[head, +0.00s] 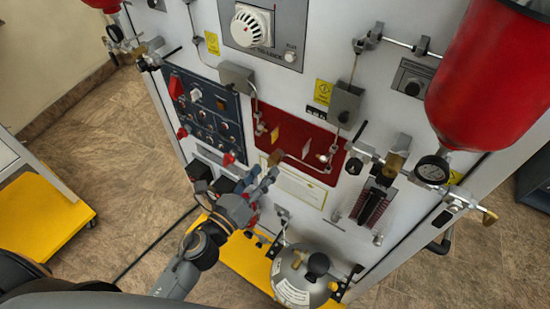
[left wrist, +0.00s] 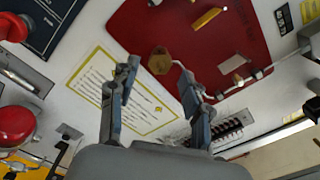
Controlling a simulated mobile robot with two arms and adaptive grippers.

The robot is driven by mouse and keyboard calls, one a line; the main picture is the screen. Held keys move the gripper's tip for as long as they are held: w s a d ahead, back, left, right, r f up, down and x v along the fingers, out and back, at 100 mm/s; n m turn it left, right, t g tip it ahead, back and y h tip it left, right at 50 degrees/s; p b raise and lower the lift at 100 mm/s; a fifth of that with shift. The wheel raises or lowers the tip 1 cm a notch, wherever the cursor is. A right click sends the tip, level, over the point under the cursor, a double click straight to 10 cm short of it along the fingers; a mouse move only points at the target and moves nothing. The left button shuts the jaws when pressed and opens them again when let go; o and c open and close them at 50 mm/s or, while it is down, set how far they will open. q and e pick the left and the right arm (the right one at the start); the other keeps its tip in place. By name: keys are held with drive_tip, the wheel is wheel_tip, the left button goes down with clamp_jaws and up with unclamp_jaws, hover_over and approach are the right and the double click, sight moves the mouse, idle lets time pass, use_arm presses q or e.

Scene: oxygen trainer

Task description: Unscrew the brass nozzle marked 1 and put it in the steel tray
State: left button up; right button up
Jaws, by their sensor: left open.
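A brass nozzle (head: 275,158) sits at the end of a thin pipe on the lower part of the red plate (head: 300,128). In the left wrist view the nozzle (left wrist: 161,61) shows as a hexagonal brass piece just beyond and between my fingertips. No number can be read on it. My left gripper (head: 261,177) is open and empty, its fingers pointing up at the panel just below the nozzle. In the left wrist view the two fingers (left wrist: 159,76) are spread wide apart, and I see no contact with the nozzle. I cannot make out a steel tray.
A steel cylinder (head: 303,275) stands low in front. A yellow-based cart (head: 45,222) is at left, with open floor between.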

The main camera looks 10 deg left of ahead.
sight(269, 165)
use_arm(q)
drive_tip(key=shift+p+x, duration=0.35)
drive_tip(key=shift+x, duration=1.35)
clamp_jaws()
drive_tip(key=shift+r+n, duration=0.1)
drive_tip(key=shift+n, duration=1.6)
drive_tip(key=shift+p, duration=0.3)
drive_tip(key=n, duration=0.2)
drive_tip(key=shift+n+p, duration=0.4)
drive_tip(key=shift+n, duration=0.3)
